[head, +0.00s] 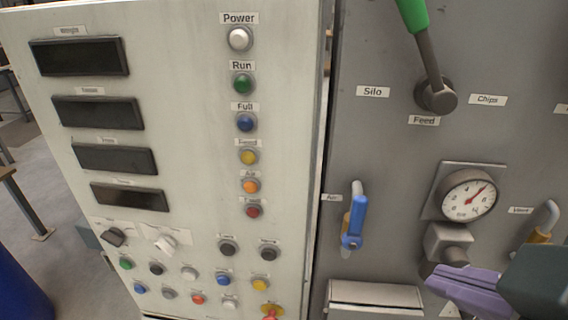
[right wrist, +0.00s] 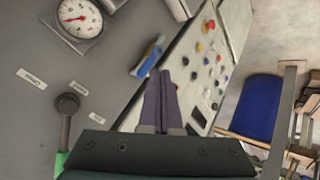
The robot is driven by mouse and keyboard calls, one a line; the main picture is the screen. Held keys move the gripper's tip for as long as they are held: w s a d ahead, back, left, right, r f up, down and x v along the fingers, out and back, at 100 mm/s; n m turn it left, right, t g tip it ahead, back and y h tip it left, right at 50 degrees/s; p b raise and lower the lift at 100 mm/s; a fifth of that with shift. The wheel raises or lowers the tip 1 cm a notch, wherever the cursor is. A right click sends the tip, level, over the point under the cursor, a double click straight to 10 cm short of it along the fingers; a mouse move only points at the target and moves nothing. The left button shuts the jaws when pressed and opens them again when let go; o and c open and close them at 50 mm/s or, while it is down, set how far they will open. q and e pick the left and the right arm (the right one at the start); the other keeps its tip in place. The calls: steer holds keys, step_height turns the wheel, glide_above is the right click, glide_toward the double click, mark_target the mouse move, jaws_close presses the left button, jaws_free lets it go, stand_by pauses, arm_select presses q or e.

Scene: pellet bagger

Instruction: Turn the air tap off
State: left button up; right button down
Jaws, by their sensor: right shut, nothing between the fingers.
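The air tap is a blue lever (head: 354,220) on the grey panel, next to a small label reading Air. Its handle stands nearly upright, along a short pale pipe (head: 357,188). In the right wrist view the blue lever (right wrist: 148,58) lies just beyond my fingertips and a little to the left. My right gripper (head: 434,275) has purple fingers, shut and empty. In the head view it is to the right of and below the lever, under the gauge, apart from the lever. The right wrist view shows the two fingers (right wrist: 162,76) together. My left gripper is not in view.
A green-handled feed lever (head: 428,60) is above. The white control panel (head: 190,60) with several buttons stands at the left. A light box (head: 375,293) juts out below.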

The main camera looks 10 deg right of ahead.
mark_target(350, 223)
steer(key=w+a+f+n+t+y+b, duration=0.1)
steer(key=w+a+f+n+t+b, duration=0.75)
steer(key=b, duration=1.45)
steer(key=w+d+n, duration=0.2)
steer(key=w+n, duration=0.1)
steer(key=w, duration=0.5)
arm_select(q)
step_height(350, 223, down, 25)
steer(key=p, duration=0.1)
arm_select(e)
steer(key=shift+s+d+r+m+t, duration=0.15)
steer(key=shift+s+d, duration=0.1)
steer(key=shift+d, duration=0.65)
steer(key=shift+s+d+r+m+t, duration=0.1)
steer(key=shift+s+d, duration=0.15)
steer(key=shift+d, duration=0.65)
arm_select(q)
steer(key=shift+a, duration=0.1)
arm_select(e)
steer(key=shift+d, duration=0.2)
